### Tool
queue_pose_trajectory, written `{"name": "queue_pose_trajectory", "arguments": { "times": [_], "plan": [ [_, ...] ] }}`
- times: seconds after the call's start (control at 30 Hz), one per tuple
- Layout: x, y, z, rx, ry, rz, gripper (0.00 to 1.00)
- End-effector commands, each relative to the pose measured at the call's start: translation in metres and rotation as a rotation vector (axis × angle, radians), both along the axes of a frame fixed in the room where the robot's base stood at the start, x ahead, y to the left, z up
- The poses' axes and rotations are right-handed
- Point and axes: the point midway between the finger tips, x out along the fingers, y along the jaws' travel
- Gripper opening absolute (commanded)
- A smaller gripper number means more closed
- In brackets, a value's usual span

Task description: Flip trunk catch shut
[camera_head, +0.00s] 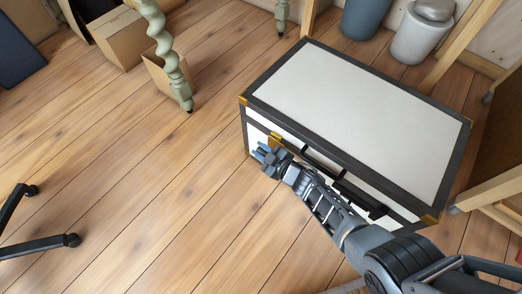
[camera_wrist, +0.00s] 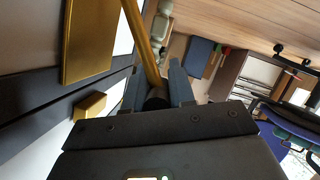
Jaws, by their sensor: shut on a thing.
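The trunk (camera_head: 350,95) is white with black edging and brass corners, its lid down. A brass catch (camera_head: 275,138) is on the left part of its front face. In the wrist view the catch's brass bar (camera_wrist: 141,40) stands out from the trunk and runs down between my fingers. A brass plate (camera_wrist: 88,42) and a small brass block (camera_wrist: 90,105) are on the trunk face beside it. My gripper (camera_head: 265,158) is at the catch, and in the wrist view my gripper (camera_wrist: 160,88) is shut on the bar. The bar's lower end is hidden between the fingers.
A black handle (camera_head: 325,165) is on the trunk front, right of the catch. Wooden legs (camera_head: 490,190) stand close to the trunk's right. Bins (camera_head: 422,35) stand behind it. A green twisted post (camera_head: 165,50) and cardboard boxes (camera_head: 118,38) are further left.

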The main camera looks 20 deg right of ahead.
Motion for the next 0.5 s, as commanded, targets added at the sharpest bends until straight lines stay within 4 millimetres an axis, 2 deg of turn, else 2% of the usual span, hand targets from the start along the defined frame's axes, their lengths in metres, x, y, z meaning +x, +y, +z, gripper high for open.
{"name": "queue_pose_trajectory", "arguments": {
  "times": [0.2, 0.23, 0.43, 0.5],
  "plan": [
    [-0.0002, -0.0019, -0.0009, -0.001, 0.002, -0.005, 0.00],
    [-0.0002, -0.0019, -0.0009, -0.001, 0.002, -0.005, 0.27],
    [0.0000, -0.0011, -0.0004, 0.000, 0.001, -0.003, 0.46],
    [0.0001, -0.0009, -0.0003, 0.000, 0.001, -0.003, 0.49]
  ]
}}
